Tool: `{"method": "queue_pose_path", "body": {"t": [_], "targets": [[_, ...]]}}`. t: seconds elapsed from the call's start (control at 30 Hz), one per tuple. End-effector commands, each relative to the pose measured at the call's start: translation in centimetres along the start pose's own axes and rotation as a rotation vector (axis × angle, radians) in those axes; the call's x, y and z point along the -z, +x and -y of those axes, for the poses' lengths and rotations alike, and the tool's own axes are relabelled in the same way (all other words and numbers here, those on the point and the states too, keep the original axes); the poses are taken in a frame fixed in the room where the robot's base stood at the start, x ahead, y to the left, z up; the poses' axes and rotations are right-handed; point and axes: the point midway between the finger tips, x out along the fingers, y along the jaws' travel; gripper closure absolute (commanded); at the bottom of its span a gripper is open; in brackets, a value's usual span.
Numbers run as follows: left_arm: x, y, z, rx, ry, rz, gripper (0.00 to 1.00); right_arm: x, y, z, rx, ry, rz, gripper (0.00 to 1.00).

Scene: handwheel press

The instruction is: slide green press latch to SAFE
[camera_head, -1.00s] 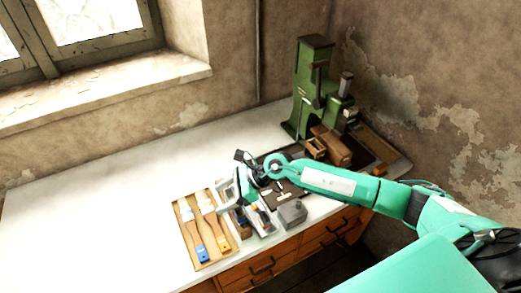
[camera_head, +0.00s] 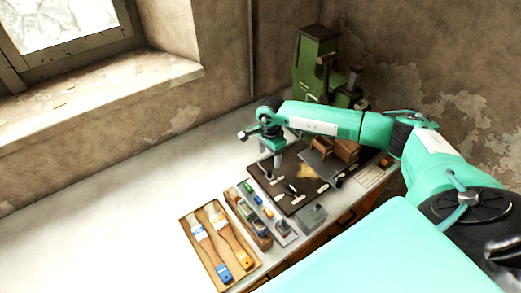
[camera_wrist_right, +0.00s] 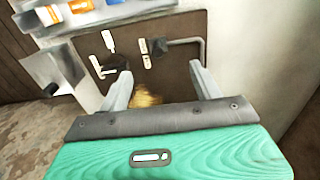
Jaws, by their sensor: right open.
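The green press (camera_head: 314,60) stands at the back right of the bench, against the wall. My right forearm crosses in front of its lower part. I cannot make out the latch or any SAFE marking on it. My right gripper (camera_head: 277,156) is open and empty, pointing down at the left edge of a dark board (camera_head: 290,203), left of the press and apart from it. In the right wrist view the two fingers (camera_wrist_right: 161,76) stand wide apart over the dark board, which bears white labels and a bent metal handle (camera_wrist_right: 184,42). My left gripper is not in view.
A wooden tray with two brushes (camera_head: 220,240) lies at the front. Beside it are a narrow rack of small coloured items (camera_head: 262,212) and a grey block (camera_head: 312,216). Brown wooden blocks (camera_head: 345,150) sit near the press. The bench top (camera_head: 110,235) at left is clear.

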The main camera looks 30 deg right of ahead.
Motion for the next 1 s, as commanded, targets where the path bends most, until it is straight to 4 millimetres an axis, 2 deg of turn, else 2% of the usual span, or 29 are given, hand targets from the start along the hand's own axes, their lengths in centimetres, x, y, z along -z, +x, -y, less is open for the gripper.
{"method": "queue_pose_path", "body": {"t": [0.17,0.3,0.5,0.73,0.97,1.0], "targets": [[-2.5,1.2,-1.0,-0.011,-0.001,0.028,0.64,-0.1,2.7,-0.1,-0.002,0.0,0.002,0.35],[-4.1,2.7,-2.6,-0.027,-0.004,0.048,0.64,-0.1,5.8,-0.1,-0.002,0.001,0.002,0.35],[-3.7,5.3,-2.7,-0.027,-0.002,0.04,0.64,-0.1,8.4,0.0,0.0,0.001,0.002,0.35],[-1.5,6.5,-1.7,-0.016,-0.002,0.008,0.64,-0.1,9.6,0.0,0.001,0.0,0.003,0.35],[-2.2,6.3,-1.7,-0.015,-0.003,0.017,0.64,-0.1,9.4,0.0,0.001,0.0,0.003,0.35],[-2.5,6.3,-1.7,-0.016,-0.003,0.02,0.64,-0.1,9.4,0.0,0.001,0.0,0.003,0.4]]}}
